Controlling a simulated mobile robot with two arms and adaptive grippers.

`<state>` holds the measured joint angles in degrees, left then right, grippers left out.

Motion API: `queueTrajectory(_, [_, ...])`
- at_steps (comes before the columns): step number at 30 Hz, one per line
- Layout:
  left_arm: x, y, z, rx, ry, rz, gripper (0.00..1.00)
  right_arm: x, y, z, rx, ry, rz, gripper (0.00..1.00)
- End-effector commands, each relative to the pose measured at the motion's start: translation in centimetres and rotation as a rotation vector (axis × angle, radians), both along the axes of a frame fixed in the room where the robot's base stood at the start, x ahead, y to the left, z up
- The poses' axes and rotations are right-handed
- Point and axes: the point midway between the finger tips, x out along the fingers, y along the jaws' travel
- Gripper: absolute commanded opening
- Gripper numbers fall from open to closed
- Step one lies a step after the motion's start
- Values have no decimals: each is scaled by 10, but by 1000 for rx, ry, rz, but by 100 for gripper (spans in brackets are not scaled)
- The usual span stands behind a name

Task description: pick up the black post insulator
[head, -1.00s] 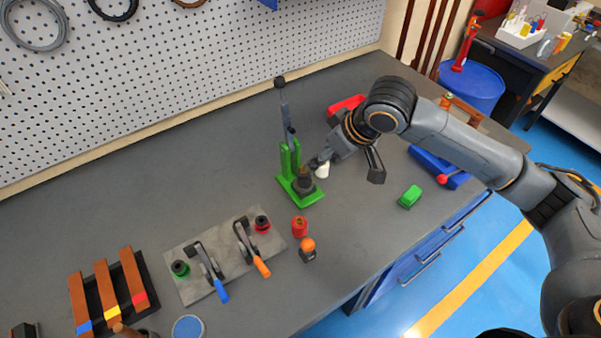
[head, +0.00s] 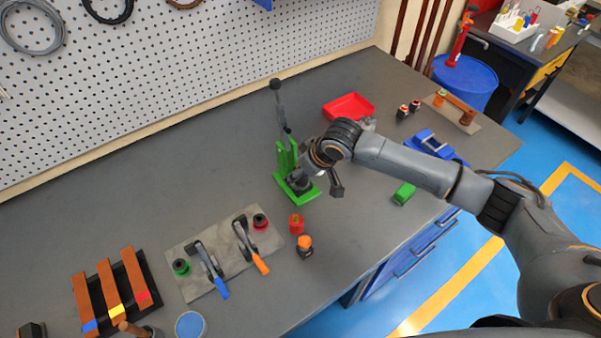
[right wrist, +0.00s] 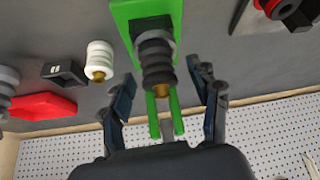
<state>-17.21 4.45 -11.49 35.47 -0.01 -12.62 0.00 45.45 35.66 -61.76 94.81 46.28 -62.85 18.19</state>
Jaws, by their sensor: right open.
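The black post insulator (right wrist: 157,62), a ribbed dark body with a brass end, is at the green bender (right wrist: 122,12) in the right wrist view. My right gripper (right wrist: 163,76) is open, with one finger on each side of the insulator and a visible gap to each. In the head view my right gripper (head: 316,180) is beside the base of the green bender (head: 311,196), and my wrist hides much of the insulator. My left gripper is not in view.
A white insulator (right wrist: 99,60) and a black block (right wrist: 64,72) are left of the gripper in the wrist view. A red tray (head: 349,107) lies behind my arm. Red (head: 296,224) and orange-topped (head: 305,246) pieces stand in front of the bender.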

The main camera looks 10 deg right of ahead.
Motion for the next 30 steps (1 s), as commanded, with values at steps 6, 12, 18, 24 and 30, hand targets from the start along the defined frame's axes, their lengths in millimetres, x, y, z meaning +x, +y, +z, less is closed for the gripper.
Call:
queueTrajectory(6, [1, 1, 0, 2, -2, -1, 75, 0, 0, -1, 0, 0, 1, 57])
queueTrajectory(12, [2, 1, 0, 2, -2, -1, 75, 0, 0, 0, 0, 0, 0, 17])
queueTrajectory(18, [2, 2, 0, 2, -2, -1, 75, 0, 0, 0, 1, -1, 0, 0])
queueTrajectory(24, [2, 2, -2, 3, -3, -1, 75, 0, 0, 2, 1, -1, 0, 0])
queueTrajectory(30, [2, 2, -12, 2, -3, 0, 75, 1, 0, 20, 3, -4, 0, 0])
